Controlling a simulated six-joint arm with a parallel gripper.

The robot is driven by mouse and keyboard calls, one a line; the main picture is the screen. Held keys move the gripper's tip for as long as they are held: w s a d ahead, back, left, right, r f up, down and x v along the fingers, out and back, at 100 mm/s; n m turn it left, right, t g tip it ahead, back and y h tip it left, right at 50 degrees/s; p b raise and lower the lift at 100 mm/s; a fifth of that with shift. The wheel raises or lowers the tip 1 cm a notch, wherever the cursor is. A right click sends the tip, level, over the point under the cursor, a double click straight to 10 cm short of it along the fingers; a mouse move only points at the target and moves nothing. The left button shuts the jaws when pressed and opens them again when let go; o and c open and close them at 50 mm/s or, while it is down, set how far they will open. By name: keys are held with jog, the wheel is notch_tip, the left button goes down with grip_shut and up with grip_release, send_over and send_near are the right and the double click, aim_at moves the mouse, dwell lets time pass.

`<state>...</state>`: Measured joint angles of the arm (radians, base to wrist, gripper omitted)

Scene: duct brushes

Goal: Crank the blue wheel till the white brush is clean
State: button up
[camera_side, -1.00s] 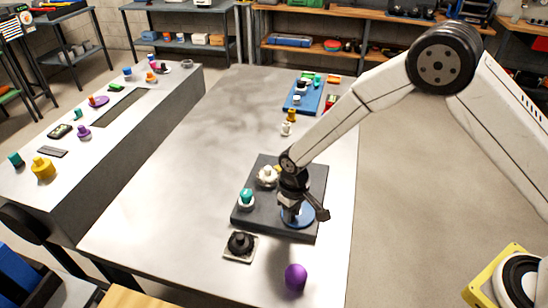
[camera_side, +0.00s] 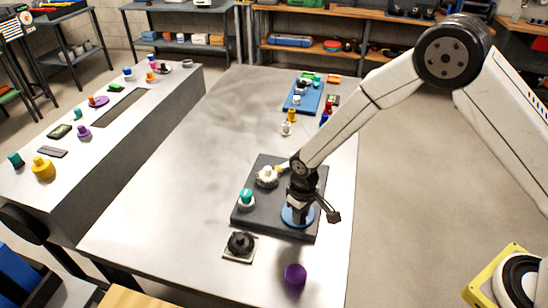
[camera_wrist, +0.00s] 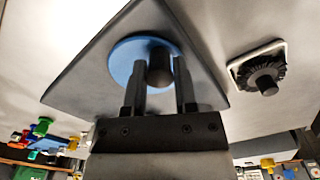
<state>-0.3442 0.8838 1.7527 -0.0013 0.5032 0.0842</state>
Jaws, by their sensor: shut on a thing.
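The blue wheel (camera_side: 291,217) lies flat on a dark grey base plate (camera_side: 270,222), partly hidden by my gripper in the side view. The wrist view shows the wheel (camera_wrist: 123,63) with an upright black crank knob (camera_wrist: 160,68). My gripper (camera_wrist: 159,72) points down and is shut on this knob, one finger on each side; it also shows in the side view (camera_side: 298,210).
A black round brush on a pale square base (camera_side: 240,244) and a purple piece (camera_side: 295,275) stand in front. A blue tray (camera_side: 304,97) with small items lies far back. The table's left side is clear.

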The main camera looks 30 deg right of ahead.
jog(key=shift+s+d, duration=0.3)
jog(key=shift+d, duration=0.35)
jog(key=shift+d, duration=0.7)
jog(key=shift+w, duration=0.1)
